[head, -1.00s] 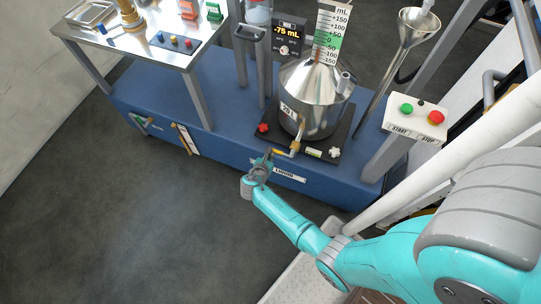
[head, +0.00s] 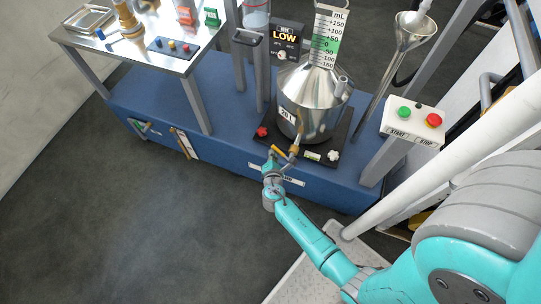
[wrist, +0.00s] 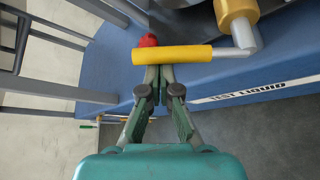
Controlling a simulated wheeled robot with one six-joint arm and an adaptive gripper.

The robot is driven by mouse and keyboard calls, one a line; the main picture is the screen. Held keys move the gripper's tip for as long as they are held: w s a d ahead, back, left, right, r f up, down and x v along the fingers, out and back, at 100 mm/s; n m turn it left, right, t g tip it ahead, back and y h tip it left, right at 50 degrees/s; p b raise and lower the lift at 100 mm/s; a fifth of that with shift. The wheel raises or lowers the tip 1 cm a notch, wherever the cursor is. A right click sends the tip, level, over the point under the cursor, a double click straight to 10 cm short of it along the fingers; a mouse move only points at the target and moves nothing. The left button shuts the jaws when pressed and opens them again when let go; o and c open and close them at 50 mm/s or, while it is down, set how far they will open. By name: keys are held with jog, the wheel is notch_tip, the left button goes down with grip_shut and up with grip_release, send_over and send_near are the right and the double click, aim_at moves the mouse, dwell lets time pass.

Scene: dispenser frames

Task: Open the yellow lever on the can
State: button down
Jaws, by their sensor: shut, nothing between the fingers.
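The can (head: 312,105) is a shiny metal vessel with a cone top and a "20 L" label, standing on a dark base. A brass valve (head: 294,149) sits low on its front. The yellow lever (head: 279,150) extends left from the valve. In the wrist view the yellow lever (wrist: 172,55) lies level, joined by a grey bent stem to the brass valve (wrist: 237,14). My gripper (wrist: 159,73) is shut and empty, its fingertips at the lever's near edge; whether they touch it is unclear. In the head view my gripper (head: 271,163) is just below the lever.
A red knob (head: 262,132) and a white knob (head: 333,155) flank the can's base. A display (head: 285,37) reads "LOW" behind it, beside an mL scale (head: 328,36). A START/STOP box (head: 413,122) stands right, a metal table (head: 140,45) left.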

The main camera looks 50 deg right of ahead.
jog(key=shift+m+t, duration=0.7)
jog(key=shift+m, duration=0.1)
jog(key=shift+s+d+r, duration=0.35)
jog(key=shift+s+r, duration=0.35)
jog(key=shift+s, duration=0.15)
jog(key=shift+s+d+r, duration=0.3)
jog(key=shift+s+r, duration=0.4)
jog(key=shift+s, duration=0.15)
jog(key=shift+s+d+r, duration=0.2)
jog(key=shift+s+d, duration=0.05)
jog(key=shift+s, duration=0.4)
jog(key=shift+s+d, duration=0.1)
jog(key=shift+s, duration=0.1)
jog(key=shift+w+a, duration=0.25)
jog(key=shift+w, duration=0.25)
jog(key=w+a, duration=0.2)
jog(key=shift+w+f, duration=0.2)
jog(key=shift+w, duration=0.15)
send_near(274, 149)
jog(key=shift+s+a+f, duration=0.35)
jog(key=shift+s+a, duration=0.1)
jog(key=shift+s, duration=0.15)
jog(key=shift+s+a+f, duration=0.3)
jog(key=shift+s+a, duration=0.1)
jog(key=shift+s, duration=0.25)
